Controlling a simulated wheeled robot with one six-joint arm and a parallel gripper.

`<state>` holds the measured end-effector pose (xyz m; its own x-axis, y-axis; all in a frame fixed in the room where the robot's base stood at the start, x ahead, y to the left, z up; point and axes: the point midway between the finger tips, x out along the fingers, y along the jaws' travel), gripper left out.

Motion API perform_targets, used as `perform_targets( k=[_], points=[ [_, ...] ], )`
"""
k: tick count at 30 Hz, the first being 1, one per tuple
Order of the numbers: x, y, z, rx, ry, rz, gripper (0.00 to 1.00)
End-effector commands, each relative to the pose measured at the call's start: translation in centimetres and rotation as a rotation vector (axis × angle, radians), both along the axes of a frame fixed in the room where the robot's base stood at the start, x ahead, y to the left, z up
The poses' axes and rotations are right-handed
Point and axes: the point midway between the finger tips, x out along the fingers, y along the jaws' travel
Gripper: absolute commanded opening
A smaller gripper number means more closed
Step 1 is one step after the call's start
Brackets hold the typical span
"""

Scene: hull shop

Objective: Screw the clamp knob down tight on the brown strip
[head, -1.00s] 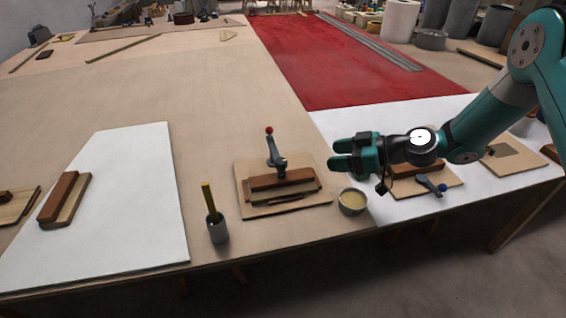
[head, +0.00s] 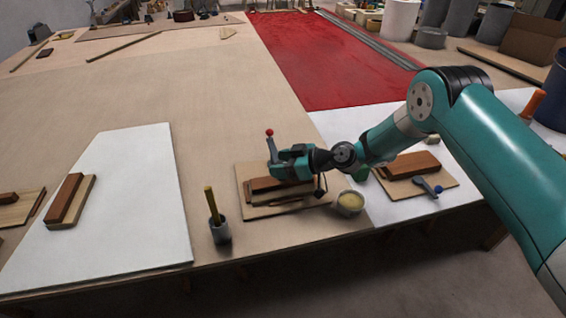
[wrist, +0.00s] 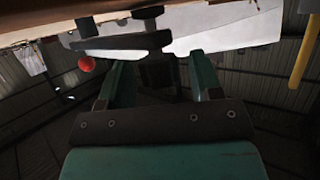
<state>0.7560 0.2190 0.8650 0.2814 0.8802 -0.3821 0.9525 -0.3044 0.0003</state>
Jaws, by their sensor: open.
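A clamp with a grey lever and red ball knob (head: 269,132) stands on the middle board (head: 246,198). The lever rises, slightly tilted, behind my gripper. The brown strip (head: 262,184) lies on this board, partly hidden by my gripper. My gripper (head: 274,166) is open, above the strip, with its fingertips close to the lever's lower part. Whether they touch it I cannot tell. In the wrist view the red ball (wrist: 87,64) is outside my teal fingers (wrist: 162,76), to the left, and nothing is clearly held between them. The clamp's lower part is hidden.
A glue bowl (head: 350,203) stands just right of the board, and a grey cup (head: 220,233) with a brush stands to its left.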

Motion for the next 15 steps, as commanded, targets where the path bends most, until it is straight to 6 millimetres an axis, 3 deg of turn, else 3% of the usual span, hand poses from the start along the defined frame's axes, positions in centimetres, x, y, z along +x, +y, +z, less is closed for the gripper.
perform_targets(
  k=[5,11,15],
  points=[
    [0.00,-0.04,-0.02,0.000,0.000,0.000,0.57],
    [0.00,-0.07,-0.01,-0.001,0.000,0.000,0.11],
    [0.01,-0.28,-0.01,-0.001,0.000,-0.003,0.10]
  ],
)
